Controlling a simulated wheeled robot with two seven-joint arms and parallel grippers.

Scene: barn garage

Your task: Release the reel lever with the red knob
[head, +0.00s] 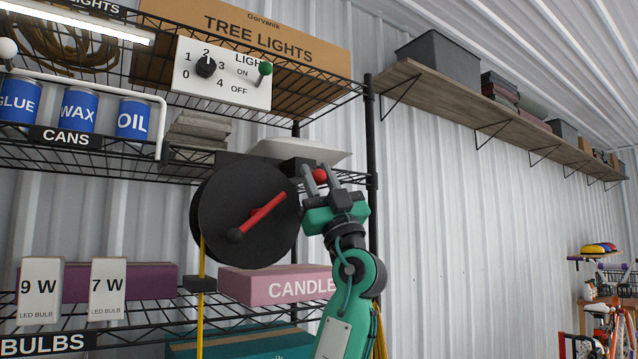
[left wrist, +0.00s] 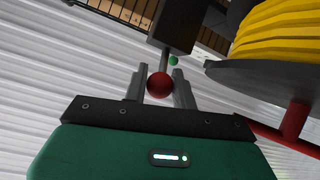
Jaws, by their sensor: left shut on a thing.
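The red knob (head: 320,175) of the reel lever is at the right side of the black reel (head: 222,205) in the head view. It also shows in the left wrist view (left wrist: 159,86), between the two grey fingers. My left gripper (head: 318,178) is shut on the red knob. A dark block (left wrist: 172,25) sits just beyond the knob, with a thin rod running from it to the knob. The reel carries a red crank arm (head: 262,214), and yellow line on it shows in the wrist view (left wrist: 285,35). My right gripper is not in view.
A switch panel (head: 222,75) with a black dial and a green-knobbed lever hangs above the reel. Wire shelves hold blue cans (head: 78,112), bulb boxes (head: 108,288) and a pink candle box (head: 275,285).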

